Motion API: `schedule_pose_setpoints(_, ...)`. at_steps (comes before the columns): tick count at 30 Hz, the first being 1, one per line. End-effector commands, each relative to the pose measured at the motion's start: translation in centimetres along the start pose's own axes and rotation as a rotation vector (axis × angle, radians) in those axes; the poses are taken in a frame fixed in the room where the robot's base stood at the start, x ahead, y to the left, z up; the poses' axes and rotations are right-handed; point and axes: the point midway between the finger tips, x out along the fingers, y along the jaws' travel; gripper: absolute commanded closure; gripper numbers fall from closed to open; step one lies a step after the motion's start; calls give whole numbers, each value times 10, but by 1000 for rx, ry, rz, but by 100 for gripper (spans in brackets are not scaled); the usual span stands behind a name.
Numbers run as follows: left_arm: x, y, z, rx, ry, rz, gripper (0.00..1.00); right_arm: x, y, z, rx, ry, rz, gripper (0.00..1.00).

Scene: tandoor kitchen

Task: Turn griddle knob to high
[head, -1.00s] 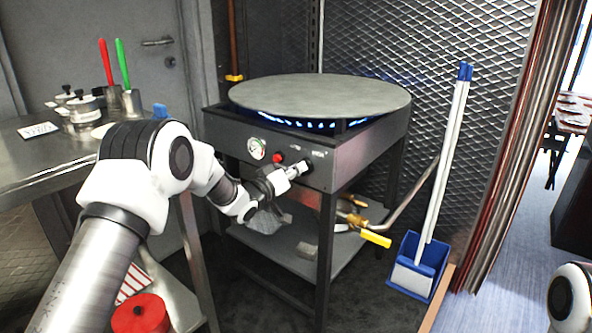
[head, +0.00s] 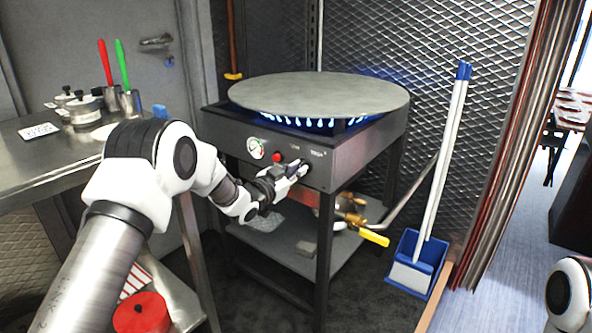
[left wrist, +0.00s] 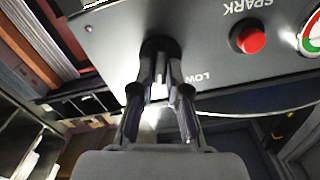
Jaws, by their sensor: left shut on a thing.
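The griddle (head: 318,95) is a round grey plate on a dark metal stand, with tall blue flames under it in the head view. Its black knob (left wrist: 160,46) sits on the front panel, beside the label LOW in the left wrist view. My left gripper (head: 297,171) is at the right part of this panel, its fingers shut on the knob. In the left wrist view the fingers (left wrist: 160,85) reach up to the knob and hide part of it. My right gripper is not in view.
A red spark button (head: 277,157) and a round gauge (head: 256,148) are left of the knob. A steel counter (head: 30,165) with pots stands at left. A yellow-handled gas valve (head: 373,238) is below the griddle. A blue dustpan and broom (head: 415,262) stand at right.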

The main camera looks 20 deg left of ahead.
Motion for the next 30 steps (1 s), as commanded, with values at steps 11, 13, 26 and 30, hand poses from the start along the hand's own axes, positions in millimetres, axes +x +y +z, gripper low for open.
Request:
schedule_pose_setpoints(11, 0, 2, 1, 247, -1, 1, 100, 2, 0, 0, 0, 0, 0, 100)
schedule_pose_setpoints(13, 0, 2, 1, 273, -1, 1, 100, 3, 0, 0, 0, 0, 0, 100)
schedule_pose_setpoints(26, 0, 2, 1, 322, -2, 1, 100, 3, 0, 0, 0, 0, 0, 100)
schedule_pose_setpoints(30, 0, 2, 1, 322, -2, 2, 100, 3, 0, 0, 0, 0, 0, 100)
